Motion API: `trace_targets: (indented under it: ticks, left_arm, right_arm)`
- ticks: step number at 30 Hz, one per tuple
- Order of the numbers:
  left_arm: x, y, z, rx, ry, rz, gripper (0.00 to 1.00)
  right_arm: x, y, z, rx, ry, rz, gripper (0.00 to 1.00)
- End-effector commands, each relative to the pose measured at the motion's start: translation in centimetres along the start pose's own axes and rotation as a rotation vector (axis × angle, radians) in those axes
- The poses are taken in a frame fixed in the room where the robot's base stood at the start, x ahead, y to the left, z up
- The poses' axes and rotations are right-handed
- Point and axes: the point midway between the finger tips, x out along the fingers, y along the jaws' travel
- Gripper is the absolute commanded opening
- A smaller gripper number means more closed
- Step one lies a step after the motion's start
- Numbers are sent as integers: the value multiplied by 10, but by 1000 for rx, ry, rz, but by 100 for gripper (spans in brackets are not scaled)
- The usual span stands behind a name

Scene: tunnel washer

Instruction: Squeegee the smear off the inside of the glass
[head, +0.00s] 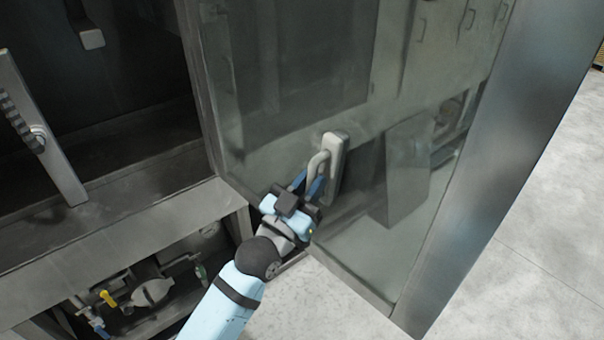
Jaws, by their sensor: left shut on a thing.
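The glass door (300,80) stands open, and its inside face is toward me. A pale grey squeegee (336,150), with a long narrow head and a loop handle, is at the lower middle of the glass. Its head stands near upright and seems to lie against the pane. My left gripper (309,181) is shut on the lower part of the squeegee's handle, with blue fingers on either side. The glass looks hazy and full of reflections. I cannot pick out the edges of the smear. My right gripper is out of view.
Pipes and a yellow-handled valve (107,298) show below. The door's thick metal edge (500,150) is at the right. Clear pale floor (540,250) lies beyond it.

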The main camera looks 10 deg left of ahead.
Motion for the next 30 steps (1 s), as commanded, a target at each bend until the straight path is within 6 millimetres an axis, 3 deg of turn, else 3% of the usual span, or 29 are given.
trace_targets:
  ticks: [18, 30]
  left_arm:
    - [-7, 38, -8, -2, 0, 1, 0]
    - [1, 39, -20, -2, 2, 0, 0]
  right_arm:
    - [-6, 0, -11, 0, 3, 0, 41]
    - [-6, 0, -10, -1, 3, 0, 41]
